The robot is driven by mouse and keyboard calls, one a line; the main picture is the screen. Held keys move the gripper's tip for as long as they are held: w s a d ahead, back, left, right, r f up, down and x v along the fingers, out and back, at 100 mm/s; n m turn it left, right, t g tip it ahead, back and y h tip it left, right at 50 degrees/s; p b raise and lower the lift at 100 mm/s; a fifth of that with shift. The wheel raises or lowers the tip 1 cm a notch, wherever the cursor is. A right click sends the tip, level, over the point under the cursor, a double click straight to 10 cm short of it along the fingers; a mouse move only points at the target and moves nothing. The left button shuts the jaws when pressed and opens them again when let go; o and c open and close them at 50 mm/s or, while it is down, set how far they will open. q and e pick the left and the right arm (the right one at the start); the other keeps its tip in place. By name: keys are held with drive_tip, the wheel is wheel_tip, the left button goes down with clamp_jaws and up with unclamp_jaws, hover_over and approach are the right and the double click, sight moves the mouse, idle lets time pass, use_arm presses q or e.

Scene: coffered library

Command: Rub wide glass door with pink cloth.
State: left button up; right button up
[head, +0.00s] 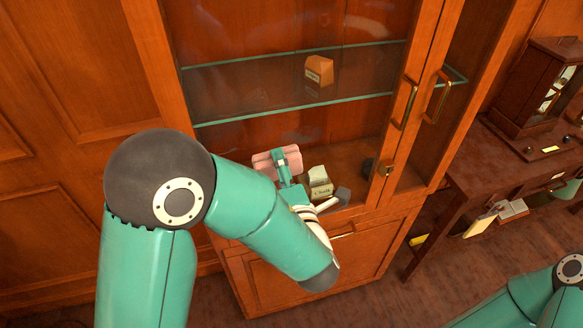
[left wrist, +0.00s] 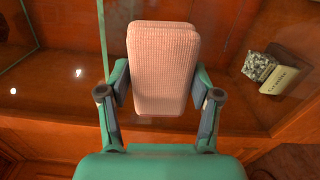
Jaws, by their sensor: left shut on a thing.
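The pink cloth (left wrist: 163,65) is a thick folded pad with a ribbed weave. My left gripper (left wrist: 160,105) is shut on it, one finger on each side, in the left wrist view. In the head view the cloth (head: 264,163) shows at the tip of my left gripper (head: 287,165), in front of the lower part of the wide glass door (head: 240,95). The door is a clear pane in a wooden frame with a brass handle at its right. Whether the cloth touches the glass I cannot tell. My right gripper is not in view; only part of my right arm shows at lower right.
Behind the glass are shelves with an orange labelled block (head: 319,70) and a pale labelled block (head: 320,183) with a mineral piece. Brass handles (head: 409,103) stick out at the door's right. A dark side table (head: 440,190) with a clock case (head: 537,88) stands at right.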

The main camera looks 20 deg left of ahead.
sight(299, 158)
use_arm(q)
drive_tip(key=shift+r+p, duration=1.15)
drive_tip(key=shift+r, duration=0.3)
drive_tip(key=shift+w+d+p, duration=0.25)
drive_tip(key=shift+w+d, duration=0.25)
drive_tip(key=shift+d, duration=0.25)
drive_tip(key=shift+w+d+p, duration=0.2)
drive_tip(key=shift+w+d, duration=0.3)
drive_tip(key=shift+d, duration=0.25)
drive_tip(key=shift+w+d+f, duration=0.1)
drive_tip(key=shift+w+d, duration=0.55)
drive_tip(key=shift+d, duration=0.35)
drive_tip(key=shift+w+d+r, duration=0.1)
drive_tip(key=shift+w+d, duration=0.6)
drive_tip(key=shift+d, duration=0.25)
drive_tip(key=shift+w+d+f, duration=0.1)
drive_tip(key=shift+w+d, duration=0.55)
drive_tip(key=shift+d, duration=0.35)
drive_tip(key=shift+s+a, duration=0.4)
drive_tip(key=shift+a, duration=0.25)
drive_tip(key=shift+s+a, duration=0.4)
drive_tip(key=shift+a, duration=0.3)
drive_tip(key=shift+s+a, duration=0.4)
drive_tip(key=shift+a, duration=0.25)
drive_tip(key=shift+s+a, duration=0.9)
drive_tip(key=shift+a, duration=0.35)
drive_tip(key=shift+s+a, duration=0.9)
drive_tip(key=shift+a, duration=0.3)
drive_tip(key=v, duration=0.6)
